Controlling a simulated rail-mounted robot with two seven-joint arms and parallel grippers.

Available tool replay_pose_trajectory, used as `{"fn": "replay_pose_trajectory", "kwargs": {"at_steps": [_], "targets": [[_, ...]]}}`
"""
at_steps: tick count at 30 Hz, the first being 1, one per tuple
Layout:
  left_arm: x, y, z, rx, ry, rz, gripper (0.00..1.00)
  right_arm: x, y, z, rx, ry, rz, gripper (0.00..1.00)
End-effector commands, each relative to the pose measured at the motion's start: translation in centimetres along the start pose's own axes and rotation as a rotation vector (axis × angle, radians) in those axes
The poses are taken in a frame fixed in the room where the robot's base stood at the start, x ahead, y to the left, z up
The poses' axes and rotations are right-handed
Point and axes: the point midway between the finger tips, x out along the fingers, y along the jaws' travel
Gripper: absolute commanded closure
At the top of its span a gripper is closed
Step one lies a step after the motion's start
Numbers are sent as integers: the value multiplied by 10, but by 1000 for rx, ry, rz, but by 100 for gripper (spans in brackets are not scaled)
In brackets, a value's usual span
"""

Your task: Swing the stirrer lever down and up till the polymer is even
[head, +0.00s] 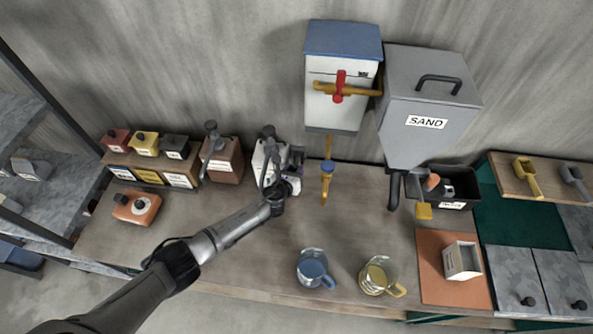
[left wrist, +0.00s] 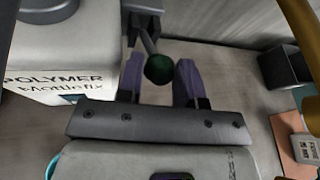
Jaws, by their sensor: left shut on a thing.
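The polymer box (left wrist: 60,85), white with a "POLYMER" label, stands at the left in the left wrist view. In the head view this white unit (head: 258,160) is at the back of the bench, partly hidden by my left arm. The stirrer lever (left wrist: 148,38) is a thin rod from a grey bracket, ending in a dark green ball knob (left wrist: 160,68). My left gripper (head: 281,189) is at the front right of the unit, shut on the lever's knob, with purple-grey fingers on both sides of it. The polymer inside is hidden. My right gripper is not in view.
A brown unit with a lever (head: 222,165) stands just left. A wall dispenser with a red handle (head: 340,85) and a grey SAND hopper (head: 425,105) are to the right. A blue mug (head: 312,268) and a yellowish mug (head: 376,276) stand near the front edge.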

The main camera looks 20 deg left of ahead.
Motion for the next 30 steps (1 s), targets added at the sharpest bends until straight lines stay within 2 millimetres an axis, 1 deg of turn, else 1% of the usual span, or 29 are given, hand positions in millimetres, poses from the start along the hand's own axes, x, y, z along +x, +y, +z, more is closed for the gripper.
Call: {"fn": "replay_pose_trajectory", "kwargs": {"at_steps": [1,4,5,7,15,19,23,30], "targets": [[1,-2,7,-1,-11,-2,100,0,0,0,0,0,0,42],[1,-2,8,-1,-12,-3,100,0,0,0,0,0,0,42],[1,-2,8,-1,-13,-3,63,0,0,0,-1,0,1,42],[1,-2,8,-1,-12,-3,57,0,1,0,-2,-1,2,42],[0,-1,5,-1,-8,-2,57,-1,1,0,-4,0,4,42],[-9,-1,6,-1,-7,-3,57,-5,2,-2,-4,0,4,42],[-27,-1,6,0,-6,-4,57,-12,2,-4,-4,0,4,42],[-70,-1,5,0,-8,-4,57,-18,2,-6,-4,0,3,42]]}}
